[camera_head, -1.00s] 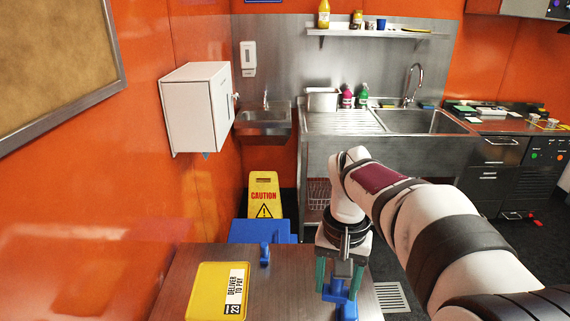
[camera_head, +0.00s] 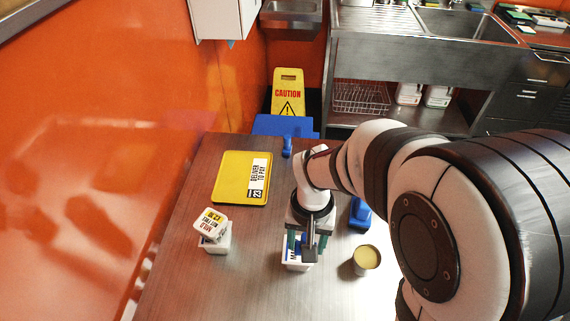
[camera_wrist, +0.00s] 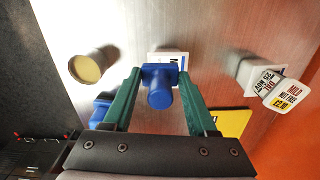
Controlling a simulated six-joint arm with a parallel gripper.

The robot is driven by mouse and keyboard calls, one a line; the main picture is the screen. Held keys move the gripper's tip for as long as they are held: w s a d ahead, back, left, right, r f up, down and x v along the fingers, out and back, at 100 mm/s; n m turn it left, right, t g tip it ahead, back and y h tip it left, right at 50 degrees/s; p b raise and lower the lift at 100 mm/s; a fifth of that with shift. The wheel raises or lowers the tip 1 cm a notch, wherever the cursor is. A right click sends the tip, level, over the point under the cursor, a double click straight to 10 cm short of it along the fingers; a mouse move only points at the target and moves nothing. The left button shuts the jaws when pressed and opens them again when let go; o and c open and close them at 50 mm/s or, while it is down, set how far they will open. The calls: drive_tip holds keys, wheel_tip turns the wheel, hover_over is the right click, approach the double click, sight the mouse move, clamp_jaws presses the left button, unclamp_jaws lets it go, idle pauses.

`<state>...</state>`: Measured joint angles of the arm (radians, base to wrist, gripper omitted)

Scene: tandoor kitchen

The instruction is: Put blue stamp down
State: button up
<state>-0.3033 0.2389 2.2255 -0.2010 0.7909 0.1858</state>
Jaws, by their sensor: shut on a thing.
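My gripper (camera_wrist: 158,92) is shut on a blue stamp (camera_wrist: 159,86), which sits between its green fingers in the wrist view. In the head view my gripper (camera_head: 303,246) is over the near middle of the steel table (camera_head: 190,290), and it hides most of the held stamp. A white tub (camera_head: 298,265) with a printed label is under or just beside the stamp; it also shows in the wrist view (camera_wrist: 172,56). I cannot tell whether stamp and tub touch.
Right of my gripper are an open round tin (camera_head: 366,258) and another blue object (camera_head: 361,213). A price-carded white tub (camera_head: 215,240) stands left. Behind are a yellow tray (camera_head: 230,178) and a small blue upright piece (camera_head: 287,146). Bare table lies between tubs.

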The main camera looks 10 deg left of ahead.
hover_over(255, 271)
wheel_tip(255, 271, down, 7)
wheel_tip(255, 271, down, 4)
drive_tip(key=shift+f, duration=0.1)
drive_tip(key=shift+f, duration=0.1)
drive_tip(key=o, duration=1.3)
drive_tip(key=shift+o, duration=0.2)
